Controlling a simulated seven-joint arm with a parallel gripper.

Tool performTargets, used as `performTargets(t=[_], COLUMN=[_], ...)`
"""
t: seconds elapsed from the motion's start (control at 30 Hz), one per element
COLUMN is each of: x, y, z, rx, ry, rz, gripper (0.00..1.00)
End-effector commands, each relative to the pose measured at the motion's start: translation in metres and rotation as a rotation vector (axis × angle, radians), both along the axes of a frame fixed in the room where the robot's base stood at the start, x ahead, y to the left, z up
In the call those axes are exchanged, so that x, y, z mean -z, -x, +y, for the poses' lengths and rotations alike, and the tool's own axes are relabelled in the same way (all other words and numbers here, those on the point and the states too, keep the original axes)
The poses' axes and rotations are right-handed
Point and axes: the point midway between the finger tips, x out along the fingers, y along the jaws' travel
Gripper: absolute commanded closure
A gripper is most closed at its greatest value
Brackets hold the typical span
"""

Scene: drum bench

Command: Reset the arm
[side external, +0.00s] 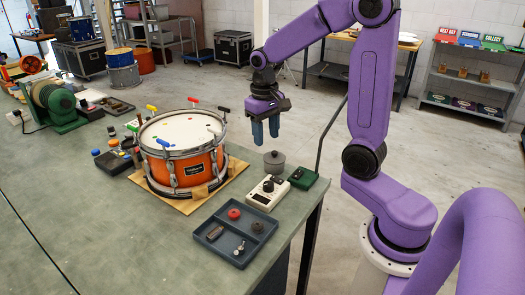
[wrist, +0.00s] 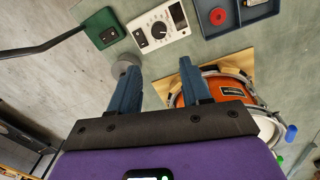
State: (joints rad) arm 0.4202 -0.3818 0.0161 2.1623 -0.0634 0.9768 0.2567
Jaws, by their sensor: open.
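My purple arm reaches over the right side of the bench. My gripper (side external: 266,128) points down with its two blue fingers apart and nothing between them. It hangs in the air above a small grey lidded pot, to the right of the orange snare drum.
The grey pot (side external: 274,162), a cream meter box (side external: 267,193) and a green box (side external: 303,178) stand near the bench's right edge. A grey tray (side external: 213,232) holds a red ring and small parts. Several coloured-handled tools surround the drum. The front left bench (side external: 100,240) is mostly clear.

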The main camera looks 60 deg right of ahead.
Motion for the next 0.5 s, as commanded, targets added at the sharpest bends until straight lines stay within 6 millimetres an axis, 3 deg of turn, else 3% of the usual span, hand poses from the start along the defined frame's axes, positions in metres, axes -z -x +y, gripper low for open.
performTargets(t=[0.23, 0.5], x=[-0.001, 0.0], y=[0.018, 0.058], z=[0.037, 0.08], rx=[-0.202, -0.498], ry=[-0.009, -0.023], rz=[-0.006, -0.008], gripper=[0.53, 0.53])
